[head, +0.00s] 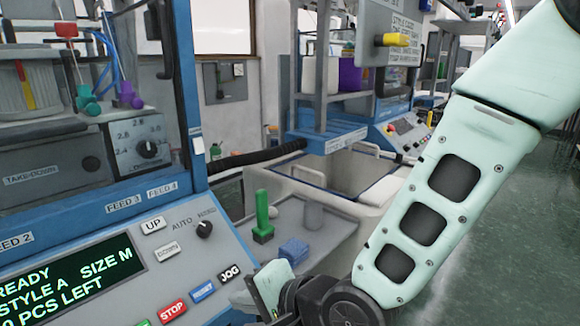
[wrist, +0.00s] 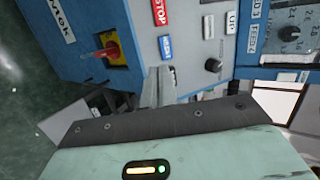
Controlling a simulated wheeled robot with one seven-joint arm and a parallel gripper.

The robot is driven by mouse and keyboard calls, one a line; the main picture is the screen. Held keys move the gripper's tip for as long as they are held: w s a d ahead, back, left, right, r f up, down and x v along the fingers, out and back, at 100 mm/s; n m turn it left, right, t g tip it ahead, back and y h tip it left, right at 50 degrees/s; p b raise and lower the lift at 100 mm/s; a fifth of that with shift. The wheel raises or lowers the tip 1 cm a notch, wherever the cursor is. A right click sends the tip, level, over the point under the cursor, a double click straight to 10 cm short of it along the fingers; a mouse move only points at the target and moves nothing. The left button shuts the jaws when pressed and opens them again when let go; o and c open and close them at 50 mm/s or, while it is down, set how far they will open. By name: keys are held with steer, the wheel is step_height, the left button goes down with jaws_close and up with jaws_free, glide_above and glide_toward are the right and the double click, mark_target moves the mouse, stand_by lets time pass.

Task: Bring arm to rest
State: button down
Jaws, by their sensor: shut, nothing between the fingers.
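My mint-green arm (head: 430,215) comes in from the upper right of the head view and bends down to the bottom edge. My gripper (head: 262,290) is low in the head view, in front of the knitting machine's control panel (head: 130,265), and partly cut off by the frame. In the wrist view its pale fingers (wrist: 157,87) are together with nothing between them. The control panel also shows there, turned sideways, with the red STOP button (wrist: 160,14) beyond the fingertips. I cannot tell the exact gap between fingers and panel.
A green-handled tool (head: 263,215) and a blue block (head: 294,250) sit on a grey shelf beside the panel. A pale bin (head: 350,180) stands behind. A red knob on a yellow plate (wrist: 105,52) is on the machine's side. Green floor (head: 500,230) is open at right.

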steer(key=s+d+r+n+g+h, duration=0.1)
steer(key=s+d+n+g+h, duration=0.2)
steer(key=d, duration=0.8)
steer(key=s+d+r+n+g+h, duration=0.2)
steer(key=s+d+n+h, duration=0.5)
steer(key=s+d+n, duration=0.4)
steer(key=shift+r+g, duration=0.15)
steer(key=shift+g, duration=0.45)
steer(key=shift+d, duration=0.1)
